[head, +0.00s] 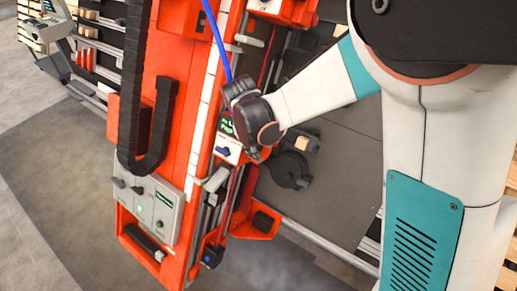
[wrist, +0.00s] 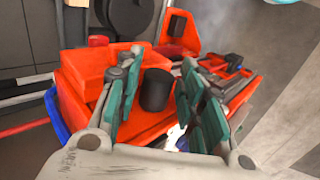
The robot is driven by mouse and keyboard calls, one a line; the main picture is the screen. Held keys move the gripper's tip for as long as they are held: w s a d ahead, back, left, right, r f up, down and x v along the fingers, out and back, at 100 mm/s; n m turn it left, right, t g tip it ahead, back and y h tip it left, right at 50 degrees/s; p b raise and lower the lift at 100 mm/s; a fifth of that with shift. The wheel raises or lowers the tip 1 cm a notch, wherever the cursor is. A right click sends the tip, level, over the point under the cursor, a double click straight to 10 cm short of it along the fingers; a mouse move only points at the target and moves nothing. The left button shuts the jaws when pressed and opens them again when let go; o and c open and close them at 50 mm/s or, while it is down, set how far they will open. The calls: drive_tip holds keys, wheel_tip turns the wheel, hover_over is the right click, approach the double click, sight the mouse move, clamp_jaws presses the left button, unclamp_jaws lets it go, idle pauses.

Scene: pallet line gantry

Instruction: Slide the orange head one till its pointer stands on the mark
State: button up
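The long orange beam (head: 180,75) carries a white marked strip (head: 203,95) along its edge. An orange head with a small lit display (head: 227,127) and a white panel sits beside the strip, partly behind my wrist. In the wrist view an orange block (wrist: 85,75) bears an upright black cylindrical knob (wrist: 157,88). My gripper (wrist: 160,68) is open, with its teal fingers on either side of this knob; I cannot tell whether they touch it. In the head view my wrist hides the fingers. I cannot make out the pointer or the mark.
Another orange head (head: 285,10) is farther up the rail. An orange bracket with a black block (head: 263,222) sits lower down. A grey control box (head: 155,205) and a black cable chain (head: 133,80) are on the beam. Open floor (head: 70,190) lies to the left.

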clamp_jaws()
drive_tip(key=w+d+r+p, duration=0.2)
drive_tip(key=w+r+p, duration=0.1)
drive_tip(key=r, duration=0.5)
drive_tip(key=shift+w+d+p, duration=0.2)
drive_tip(key=shift+d+p, duration=0.15)
drive_tip(key=shift+p, duration=0.35)
unclamp_jaws()
drive_tip(key=shift+r, duration=0.15)
drive_tip(key=v, duration=0.7)
